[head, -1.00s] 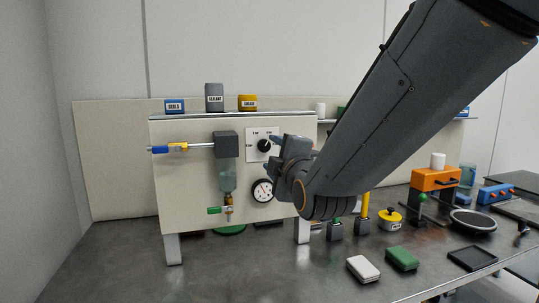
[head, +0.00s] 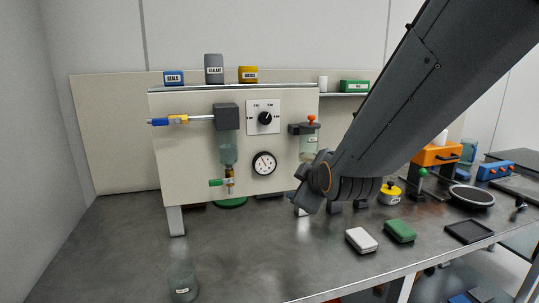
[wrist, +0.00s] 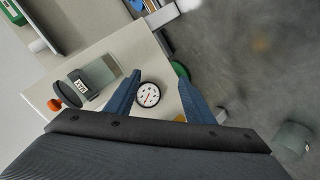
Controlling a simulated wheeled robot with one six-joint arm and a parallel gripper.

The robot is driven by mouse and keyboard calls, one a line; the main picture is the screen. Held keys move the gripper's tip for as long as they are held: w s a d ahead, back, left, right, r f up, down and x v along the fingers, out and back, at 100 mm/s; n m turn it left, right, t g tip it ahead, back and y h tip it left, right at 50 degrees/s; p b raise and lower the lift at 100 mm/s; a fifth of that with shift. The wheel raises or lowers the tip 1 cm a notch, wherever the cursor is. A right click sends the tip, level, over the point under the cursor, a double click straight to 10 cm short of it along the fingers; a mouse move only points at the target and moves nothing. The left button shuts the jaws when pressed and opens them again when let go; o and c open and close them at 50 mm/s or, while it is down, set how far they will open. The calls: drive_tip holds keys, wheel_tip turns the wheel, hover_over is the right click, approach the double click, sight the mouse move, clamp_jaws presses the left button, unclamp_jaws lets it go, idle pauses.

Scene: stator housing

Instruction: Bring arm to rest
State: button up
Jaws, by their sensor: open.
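My arm (head: 400,110) reaches in from the upper right in the head view, over the right part of the bench. Its wrist end hangs low, right of the pressure gauge (head: 264,163) and in front of the panel's lower right. The fingers are hard to make out there. In the wrist view my gripper (wrist: 160,75) shows two blue fingers spread apart with nothing held. The gauge (wrist: 148,95) appears between them, on the panel behind. The black dial knob (head: 265,118) on its white plate stands clear of the arm.
The beige panel (head: 185,180) stands on the grey bench. A jar with an orange knob (head: 310,145) is close behind my wrist. White (head: 361,240) and green (head: 400,231) boxes lie at the front right. A clear jar (head: 182,282) stands front left; the front middle is bare.

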drive_tip(key=s+d+f+m+g+h, duration=0.1)
drive_tip(key=s+d+f+m+g, duration=0.4)
drive_tip(key=s+f, duration=0.3)
drive_tip(key=s+d+f+m+g+h, duration=0.1)
drive_tip(key=s+d+f+m+g, duration=0.5)
drive_tip(key=s, duration=0.8)
wheel_tip(320, 180, down, 2)
drive_tip(key=shift+d+f+m+g+h, duration=0.25)
drive_tip(key=shift+d+m+g+h, duration=0.05)
drive_tip(key=shift+m, duration=0.6)
